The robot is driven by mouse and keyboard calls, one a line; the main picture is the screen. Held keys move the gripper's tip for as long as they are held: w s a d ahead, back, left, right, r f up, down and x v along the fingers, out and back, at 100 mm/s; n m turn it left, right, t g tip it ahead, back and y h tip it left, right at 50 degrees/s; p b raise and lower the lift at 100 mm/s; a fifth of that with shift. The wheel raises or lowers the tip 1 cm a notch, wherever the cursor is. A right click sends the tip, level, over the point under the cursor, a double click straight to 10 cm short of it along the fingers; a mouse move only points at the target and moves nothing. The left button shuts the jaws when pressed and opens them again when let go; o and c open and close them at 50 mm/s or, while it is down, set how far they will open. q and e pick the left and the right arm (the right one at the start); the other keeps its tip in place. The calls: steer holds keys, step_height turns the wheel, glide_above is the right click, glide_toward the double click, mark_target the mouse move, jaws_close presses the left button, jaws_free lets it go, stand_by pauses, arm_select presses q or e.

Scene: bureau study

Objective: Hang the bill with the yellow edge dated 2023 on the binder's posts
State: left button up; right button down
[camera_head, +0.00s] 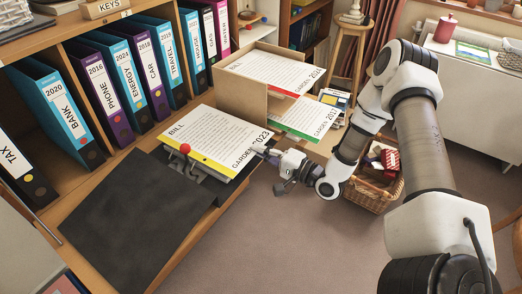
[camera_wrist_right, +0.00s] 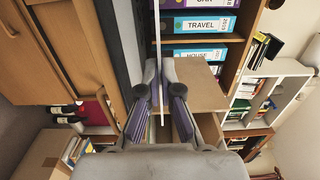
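The yellow-edged bill, marked GARDEN 2023 (camera_head: 215,137), lies nearly flat over the right part of the open dark binder (camera_head: 125,212). Its yellow edge is beside the binder's metal mechanism (camera_head: 198,174), which has a lever with a red knob (camera_head: 185,148). The posts are mostly hidden, so I cannot tell whether they pass through the bill. My right gripper (camera_head: 262,151) is at the bill's right edge. In the right wrist view, its fingers (camera_wrist_right: 159,80) close in on both sides of a thin white sheet seen edge-on. My left gripper is out of view.
A cardboard tray (camera_head: 238,95) behind holds a red-edged GARDEN bill (camera_head: 275,70) and a green-edged one (camera_head: 303,117). A row of labelled binders (camera_head: 120,75) fills the shelf at the left. A wicker basket (camera_head: 376,191) stands on the floor to the right. The carpet in front is clear.

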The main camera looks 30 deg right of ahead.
steer(key=shift+f, duration=0.2)
stand_by(0.3)
steer(key=c, duration=1.7)
jaws_free()
steer(key=shift+p+v, duration=0.75)
steer(key=shift+v, duration=1)
steer(key=shift+o, duration=1.4)
